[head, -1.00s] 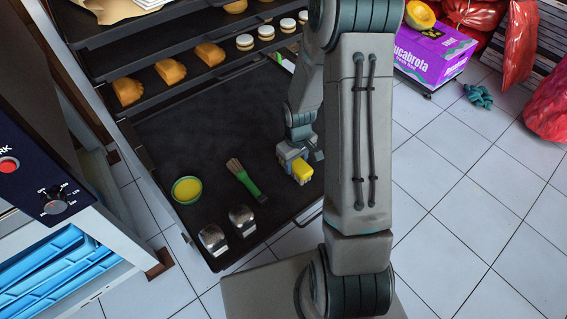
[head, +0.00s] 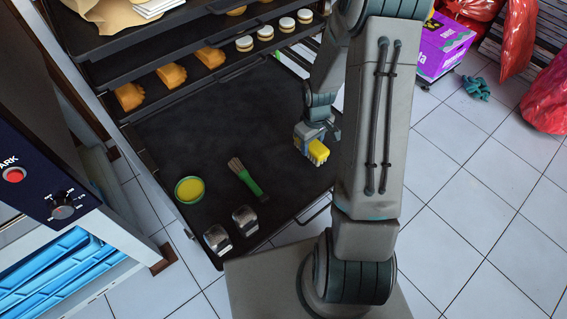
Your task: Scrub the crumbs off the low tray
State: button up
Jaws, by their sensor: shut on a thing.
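The low tray (head: 180,140) is a wide dark tray pulled out at the bottom of the rack. My gripper (head: 312,136) is over its right part and is shut on a yellow scrub brush (head: 318,152). I cannot tell whether the brush touches the tray. No crumbs can be made out on the dark surface at this size. My arm hides part of the tray's right edge.
On the tray stand a yellow-filled green bowl (head: 190,190), a green-handled pastry brush (head: 247,179) and two metal things (head: 217,239) near the front edge. Trays with pastries (head: 171,76) lie above. A purple box (head: 442,45) and red bags (head: 546,98) are at the right.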

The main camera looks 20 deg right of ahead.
jog(key=shift+r+p, duration=1.55)
jog(key=shift+r, duration=0.75)
